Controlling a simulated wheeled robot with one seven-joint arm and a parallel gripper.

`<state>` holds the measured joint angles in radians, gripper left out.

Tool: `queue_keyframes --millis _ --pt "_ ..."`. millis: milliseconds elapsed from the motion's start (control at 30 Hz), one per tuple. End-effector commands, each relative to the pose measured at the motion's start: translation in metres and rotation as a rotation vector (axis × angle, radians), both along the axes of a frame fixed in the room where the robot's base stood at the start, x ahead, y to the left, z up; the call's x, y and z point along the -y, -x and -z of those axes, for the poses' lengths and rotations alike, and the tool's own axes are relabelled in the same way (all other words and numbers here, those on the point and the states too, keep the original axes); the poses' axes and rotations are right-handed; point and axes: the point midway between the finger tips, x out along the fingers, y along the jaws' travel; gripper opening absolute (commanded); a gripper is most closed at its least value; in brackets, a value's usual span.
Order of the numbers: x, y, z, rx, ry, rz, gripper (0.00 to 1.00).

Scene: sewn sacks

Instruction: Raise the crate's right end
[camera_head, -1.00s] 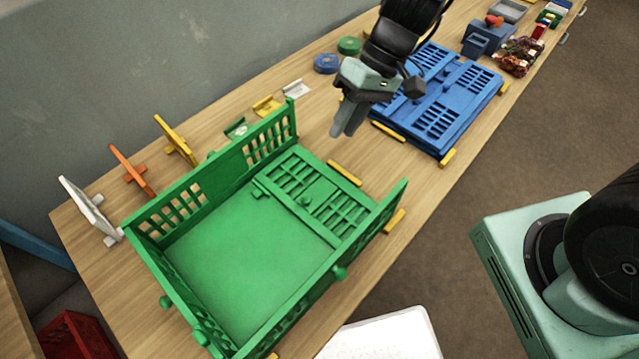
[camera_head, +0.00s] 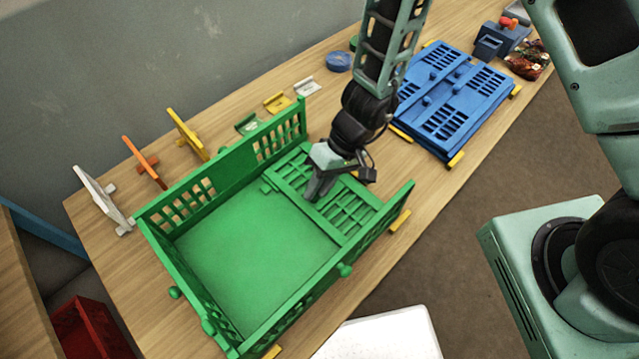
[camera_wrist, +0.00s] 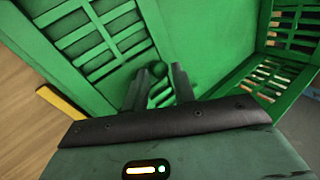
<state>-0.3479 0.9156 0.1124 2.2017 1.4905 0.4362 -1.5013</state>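The green crate (camera_head: 250,245) stands on the table with its back, left and front walls upright. Its right end (camera_head: 352,212) is a slatted panel lying flat inside the crate, over the floor. My gripper (camera_head: 314,194) points down over this panel near its inner edge. In the wrist view, my two dark fingers (camera_wrist: 162,88) are apart, with a round green knob (camera_wrist: 158,96) of the panel (camera_wrist: 90,38) seen between them. I cannot tell whether the fingers touch the knob. In the head view the knob is hidden by my gripper.
A folded blue crate (camera_head: 448,100) lies flat to the right. White (camera_head: 98,198), orange (camera_head: 144,160) and yellow (camera_head: 186,133) stands line the wall side. A blue disc (camera_head: 338,61) and small bins (camera_head: 498,40) are farther back. Yellow strips (camera_head: 400,220) flank the crate.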

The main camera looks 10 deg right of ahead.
Motion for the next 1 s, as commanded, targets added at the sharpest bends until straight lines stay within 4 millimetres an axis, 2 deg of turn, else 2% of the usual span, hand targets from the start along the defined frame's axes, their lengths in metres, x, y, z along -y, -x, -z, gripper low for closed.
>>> queue_keyframes --millis 267,300,367,733,1000 --pt "-0.001 0.0 0.001 0.0 0.0 -0.001 0.26" --pt "-0.001 0.0 0.001 0.0 0.0 -0.001 0.15" --pt "-0.001 0.0 0.001 0.0 0.0 -0.001 0.0" --pt "0.001 -0.001 -0.001 -0.017 -0.028 0.0 0.0" --pt "0.011 -0.008 -0.01 -0.1 -0.155 0.004 0.0"
